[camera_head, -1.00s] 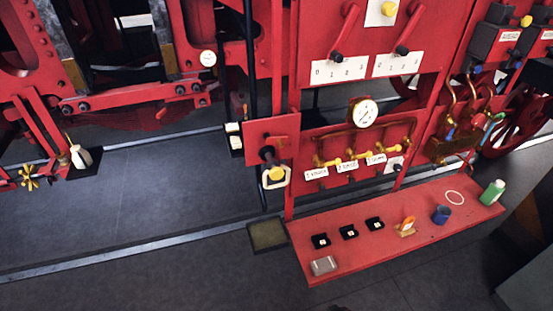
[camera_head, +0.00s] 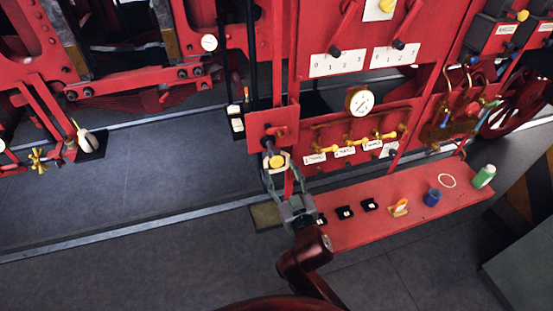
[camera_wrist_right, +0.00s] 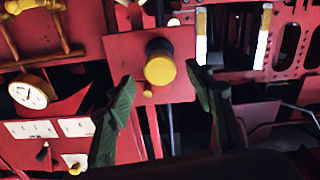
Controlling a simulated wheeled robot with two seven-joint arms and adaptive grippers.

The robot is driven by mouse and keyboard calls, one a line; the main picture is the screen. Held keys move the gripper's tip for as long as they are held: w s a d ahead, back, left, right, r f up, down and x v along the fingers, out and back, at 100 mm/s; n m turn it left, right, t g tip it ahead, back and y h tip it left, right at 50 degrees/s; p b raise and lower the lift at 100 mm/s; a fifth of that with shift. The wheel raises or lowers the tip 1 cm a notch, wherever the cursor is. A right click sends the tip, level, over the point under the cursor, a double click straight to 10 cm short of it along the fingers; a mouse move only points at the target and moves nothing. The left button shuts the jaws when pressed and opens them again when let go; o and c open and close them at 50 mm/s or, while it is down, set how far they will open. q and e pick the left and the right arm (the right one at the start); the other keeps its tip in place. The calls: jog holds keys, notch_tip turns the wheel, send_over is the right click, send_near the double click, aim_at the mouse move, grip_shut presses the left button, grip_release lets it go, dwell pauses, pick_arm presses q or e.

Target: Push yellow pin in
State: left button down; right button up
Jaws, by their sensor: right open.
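The yellow pin (camera_head: 277,161) has a round yellow end on a dark shaft. It sticks out of a red plate (camera_head: 284,122) left of the gauge panel. In the right wrist view the yellow pin (camera_wrist_right: 160,70) faces the camera, on the red plate (camera_wrist_right: 185,89). My right gripper (camera_head: 276,176) is open just in front of and below the pin. In the wrist view its two green-grey fingers (camera_wrist_right: 158,82) stand apart on either side of the pin, and no contact shows. My left gripper is not in view.
A red shelf (camera_head: 366,219) right of my right arm carries black blocks, an orange item (camera_head: 398,208), a blue cup (camera_head: 432,197) and a green bottle (camera_head: 484,176). A gauge (camera_head: 360,102) and brass valves sit above it. Open floor lies left.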

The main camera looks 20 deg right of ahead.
aim_at(278, 164)
jog(key=w+p, duration=0.1)
jog(key=w, duration=0.4)
jog(key=shift+c, duration=0.7)
grip_shut()
jog(key=shift+w, duration=0.1)
